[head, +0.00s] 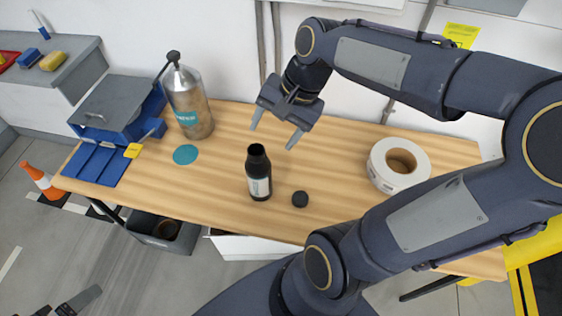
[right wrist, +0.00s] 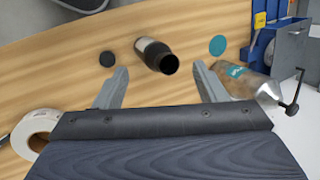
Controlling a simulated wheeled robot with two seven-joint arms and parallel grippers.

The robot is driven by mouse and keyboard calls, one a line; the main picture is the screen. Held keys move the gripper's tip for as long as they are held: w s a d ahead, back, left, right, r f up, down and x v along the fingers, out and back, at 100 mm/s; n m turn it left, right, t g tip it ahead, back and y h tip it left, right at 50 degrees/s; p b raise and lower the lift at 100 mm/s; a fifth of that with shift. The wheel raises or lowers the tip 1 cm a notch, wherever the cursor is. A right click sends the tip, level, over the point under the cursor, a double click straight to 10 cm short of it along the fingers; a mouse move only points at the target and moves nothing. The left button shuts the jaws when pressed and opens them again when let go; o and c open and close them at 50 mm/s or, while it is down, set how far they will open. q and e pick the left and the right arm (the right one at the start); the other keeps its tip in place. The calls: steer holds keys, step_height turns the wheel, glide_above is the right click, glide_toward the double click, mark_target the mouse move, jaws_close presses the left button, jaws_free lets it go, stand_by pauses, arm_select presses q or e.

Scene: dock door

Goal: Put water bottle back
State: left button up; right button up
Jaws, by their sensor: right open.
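A dark bottle (head: 258,172) with a pale label stands upright and open-topped mid-table. Its black cap (head: 300,199) lies on the wood beside it. A silvery metal bottle (head: 190,97) with a teal label stands at the back left, just behind a round teal spot (head: 185,154). My right gripper (head: 272,133) is open and empty above the table, behind the dark bottle. In the right wrist view the dark bottle (right wrist: 157,54) appears between the fingertips, apart from them. Part of my left gripper (head: 66,305) seems to show at the bottom left edge; its jaws are unclear.
A white tape roll (head: 378,174) lies at the right of the table. A dark bin (head: 165,232) and an orange cone (head: 42,181) are on the floor. The front middle of the table is clear.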

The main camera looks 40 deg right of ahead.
steer(key=s+a+f+n+t, duration=0.2)
steer(key=s+a+n+t, duration=0.1)
steer(key=s+n, duration=0.6)
steer(key=shift+a+f+n, duration=0.25)
steer(key=shift+a+n, duration=0.15)
steer(key=shift+a, duration=0.5)
